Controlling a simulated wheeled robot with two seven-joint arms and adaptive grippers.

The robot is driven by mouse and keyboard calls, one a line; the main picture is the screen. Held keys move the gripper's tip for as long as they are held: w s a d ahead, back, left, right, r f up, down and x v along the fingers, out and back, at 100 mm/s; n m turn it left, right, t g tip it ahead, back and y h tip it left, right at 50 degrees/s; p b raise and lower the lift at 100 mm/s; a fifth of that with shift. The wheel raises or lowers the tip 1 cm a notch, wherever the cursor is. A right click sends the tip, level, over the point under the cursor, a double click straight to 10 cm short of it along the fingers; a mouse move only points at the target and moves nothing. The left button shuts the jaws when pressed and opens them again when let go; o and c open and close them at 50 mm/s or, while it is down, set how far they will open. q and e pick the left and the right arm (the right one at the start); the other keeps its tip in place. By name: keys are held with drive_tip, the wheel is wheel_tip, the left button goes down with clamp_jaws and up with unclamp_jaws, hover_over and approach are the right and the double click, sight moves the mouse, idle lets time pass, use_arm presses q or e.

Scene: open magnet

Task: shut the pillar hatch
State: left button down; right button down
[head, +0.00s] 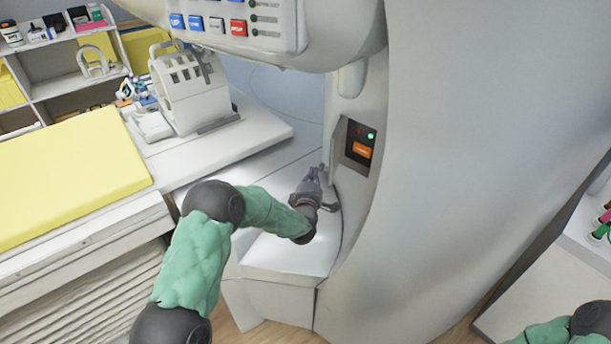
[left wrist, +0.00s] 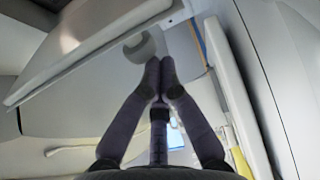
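The pillar hatch (head: 337,146) is a narrow grey panel on the pillar, seen nearly edge-on in the head view. It stands open, swung out to the left of a dark recess (head: 361,147) with a green light and an orange button. My left gripper (head: 313,174) is just left of the hatch's lower end. I cannot tell whether it touches the hatch. In the left wrist view the left gripper's fingertips (left wrist: 160,72) meet with nothing visible between them. My right gripper is out of view; only part of my right arm shows at the bottom right.
The large white pillar (head: 470,140) fills the middle right. A control panel (head: 235,23) with buttons overhangs above. A white bed with a yellow mat (head: 70,175) and a cage-like device (head: 188,90) are at left. Shelves (head: 65,75) stand behind. A white surface (head: 295,250) lies beneath my left gripper.

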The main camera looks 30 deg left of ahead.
sight(332, 176)
use_arm(q)
drive_tip(key=shift+w+d+b, duration=0.1)
drive_tip(key=shift+d+b, duration=1.65)
drive_tip(key=shift+d, duration=1.5)
drive_tip(key=shift+r, duration=0.1)
